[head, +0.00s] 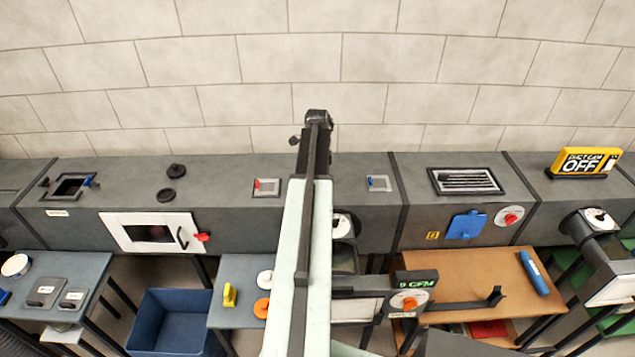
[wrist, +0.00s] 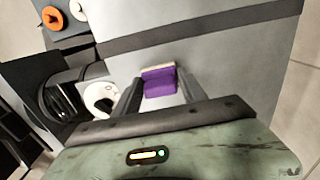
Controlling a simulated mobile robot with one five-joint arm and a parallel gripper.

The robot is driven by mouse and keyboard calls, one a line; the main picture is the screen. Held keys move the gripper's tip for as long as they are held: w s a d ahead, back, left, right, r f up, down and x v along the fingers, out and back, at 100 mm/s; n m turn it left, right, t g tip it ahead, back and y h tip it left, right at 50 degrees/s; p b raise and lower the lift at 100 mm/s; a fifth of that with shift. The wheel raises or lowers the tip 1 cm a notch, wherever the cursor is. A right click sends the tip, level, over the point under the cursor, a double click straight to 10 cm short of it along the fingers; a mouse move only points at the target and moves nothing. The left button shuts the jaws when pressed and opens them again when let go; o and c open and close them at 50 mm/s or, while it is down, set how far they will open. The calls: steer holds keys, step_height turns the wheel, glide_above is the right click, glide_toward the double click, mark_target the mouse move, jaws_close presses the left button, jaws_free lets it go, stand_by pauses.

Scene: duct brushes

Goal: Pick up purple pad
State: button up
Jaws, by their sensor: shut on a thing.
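The purple pad (wrist: 159,83) shows in the wrist view as a small purple block with a pale cream strip along its far edge. My gripper (wrist: 159,92) is shut on the pad, with one dark finger on each side of it. The grey duct top lies behind the pad in that view; I cannot tell whether the pad touches it. In the head view my arm reaches out over the grey duct, and the pad is hidden there.
The long grey duct (head: 225,178) runs along the tiled wall. Near my arm are a hatch with a red latch (head: 267,187) and one with a blue latch (head: 379,183). A blue bin (head: 170,315) and an orange-brown table (head: 500,268) stand in front.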

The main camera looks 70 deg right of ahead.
step_height(320, 180, up, 4)
steer(key=p, duration=0.3)
steer(key=shift+p, duration=0.4)
steer(key=s+a, duration=0.3)
steer(key=a, duration=0.4)
steer(key=s+a, duration=0.2)
steer(key=a, duration=0.6)
steer(key=shift+s+r+p, duration=0.4)
steer(key=shift+r, duration=0.05)
